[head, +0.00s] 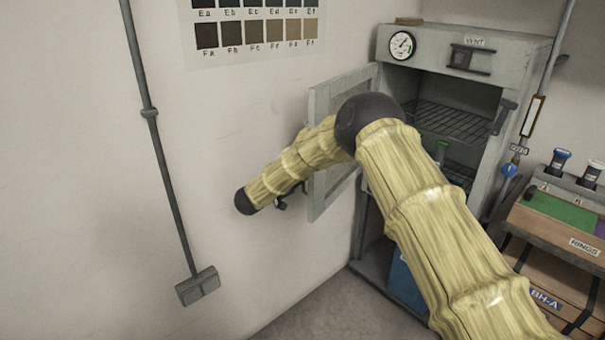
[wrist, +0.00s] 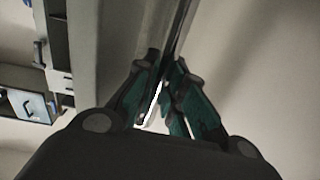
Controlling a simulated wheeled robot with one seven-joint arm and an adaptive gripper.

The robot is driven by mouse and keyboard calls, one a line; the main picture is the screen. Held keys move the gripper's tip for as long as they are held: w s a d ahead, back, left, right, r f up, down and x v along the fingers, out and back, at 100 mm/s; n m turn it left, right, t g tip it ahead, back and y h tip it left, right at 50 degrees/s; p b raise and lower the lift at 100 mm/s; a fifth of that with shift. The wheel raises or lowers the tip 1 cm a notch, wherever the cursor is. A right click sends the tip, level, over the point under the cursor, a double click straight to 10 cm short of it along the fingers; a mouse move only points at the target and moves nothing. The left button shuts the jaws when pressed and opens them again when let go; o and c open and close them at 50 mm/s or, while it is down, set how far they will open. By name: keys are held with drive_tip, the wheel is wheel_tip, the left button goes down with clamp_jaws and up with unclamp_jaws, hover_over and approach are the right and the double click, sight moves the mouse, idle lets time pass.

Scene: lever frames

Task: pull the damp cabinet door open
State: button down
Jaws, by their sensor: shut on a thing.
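The damp cabinet (head: 485,48) is grey, with a round dial and a VENT slide on top. Its door (head: 322,100) stands swung wide open to the left, showing the wire shelves inside. My arm crosses in front and hides part of the door. My gripper (wrist: 165,66) is shut on the door handle (wrist: 153,104), a pale shiny bar between the fingers in the wrist view. The door's edge (wrist: 182,35) runs up just beyond the fingertips. In the head view my gripper is mostly hidden behind my forearm.
A wall pipe with a box (head: 197,286) runs down at the left, and a colour chart (head: 255,25) hangs above. A green-capped bottle (head: 441,150) stands inside the cabinet. A RINGS box (head: 575,238) and other items sit at right. A blue container (head: 405,280) is below.

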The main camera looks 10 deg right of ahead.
drive_tip(key=c, duration=1.5)
unclamp_jaws()
drive_tip(key=shift+d+r, duration=0.1)
drive_tip(key=shift+d, duration=0.15)
drive_tip(key=shift+a, duration=0.25)
drive_tip(key=v, duration=1.1)
drive_tip(key=shift+s+a, duration=0.25)
drive_tip(key=shift+a, duration=0.05)
